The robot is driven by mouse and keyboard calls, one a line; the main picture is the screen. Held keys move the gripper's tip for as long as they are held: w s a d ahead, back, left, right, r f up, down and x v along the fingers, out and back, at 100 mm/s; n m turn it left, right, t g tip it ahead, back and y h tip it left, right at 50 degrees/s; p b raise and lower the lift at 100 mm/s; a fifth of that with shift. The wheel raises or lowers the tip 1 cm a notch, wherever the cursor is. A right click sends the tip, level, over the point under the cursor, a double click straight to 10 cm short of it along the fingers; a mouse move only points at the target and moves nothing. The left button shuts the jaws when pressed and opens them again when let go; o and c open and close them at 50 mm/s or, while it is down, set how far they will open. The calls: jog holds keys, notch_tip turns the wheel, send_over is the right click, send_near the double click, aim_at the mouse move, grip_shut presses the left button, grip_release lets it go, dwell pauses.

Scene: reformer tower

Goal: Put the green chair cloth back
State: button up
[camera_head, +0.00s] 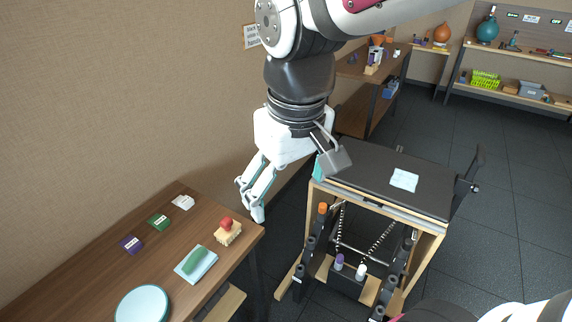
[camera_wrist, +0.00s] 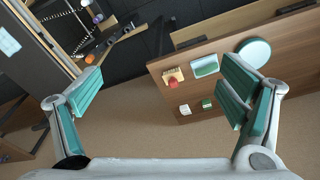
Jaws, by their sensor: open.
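A small green folded or rolled cloth (camera_head: 195,260) lies on a pale teal square (camera_head: 208,262) on the wooden table at the lower left. The same pale square shows near the top centre of the wrist view (camera_wrist: 205,66). My gripper (camera_head: 249,200) is open and empty, with its fingers spread. It hangs in the air beyond the table's far right corner, apart from the cloth. A pale blue cloth (camera_head: 404,180) lies flat on the black padded top (camera_head: 365,178) of the wooden tower. Its edge shows at the far left of the wrist view (camera_wrist: 8,42).
The table (camera_head: 88,262) also holds a red-knobbed block (camera_head: 228,232), a round pale disc (camera_head: 142,304), and purple, green (camera_head: 159,222) and white labelled pieces. The tower's frame holds chains and posts. Shelves stand at the back; open dark floor lies right.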

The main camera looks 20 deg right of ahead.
jog(key=s+d+m, duration=0.2)
jog(key=s+d, duration=0.1)
jog(key=s, duration=0.8)
jog(key=shift+s+d+t, duration=0.3)
jog(key=shift+t, duration=0.1)
jog(key=shift+r, duration=0.15)
notch_tip(320, 180, up, 9)
jog(key=t+p, duration=0.1)
jog(key=p, duration=0.6)
jog(key=shift+t+p, duration=0.35)
jog(key=shift+t, duration=0.05)
jog(key=shift+d, duration=0.1)
